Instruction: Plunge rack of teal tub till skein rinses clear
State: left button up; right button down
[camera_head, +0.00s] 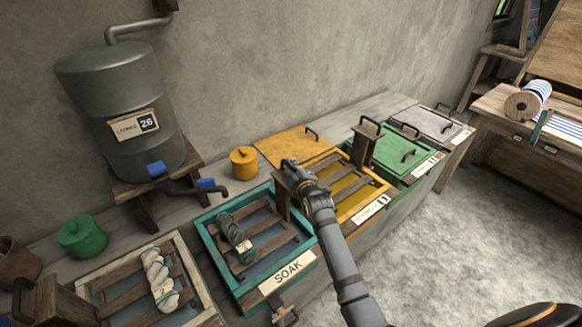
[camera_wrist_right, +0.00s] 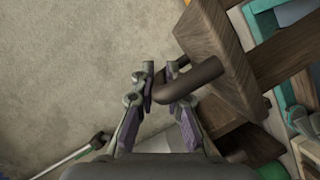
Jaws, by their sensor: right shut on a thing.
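The teal tub (camera_head: 212,270) with the SOAK label stands in the middle of the row in the head view. Its wooden rack (camera_head: 280,240) has slats across the bluish water. A grey-green twisted skein (camera_head: 229,227) with a small tag lies on the left of the rack. The rack's wooden post (camera_head: 281,199) rises at the tub's right side. My right gripper (camera_head: 288,168) is at the top of this post. In the right wrist view, its fingers (camera_wrist_right: 161,85) are shut on the dark handle (camera_wrist_right: 200,80) of the wooden post. My left gripper is out of view.
A pale-skein tub (camera_head: 200,297) stands to the left; yellow (camera_head: 372,209) and green (camera_head: 415,175) tubs stand to the right. A grey water barrel (camera_head: 125,90) with a spout (camera_head: 215,190) is behind. Green (camera_head: 82,237) and yellow (camera_head: 244,163) pots stand along the wall.

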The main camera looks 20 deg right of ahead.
notch_tip(320, 180, up, 4)
jog(key=p, duration=0.3)
jog(key=shift+f, duration=0.2)
jog(key=shift+w+f, duration=0.1)
jog(key=c, duration=1.5)
grip_release()
jog(key=shift+o, duration=0.7)
jog(key=v, duration=1.2)
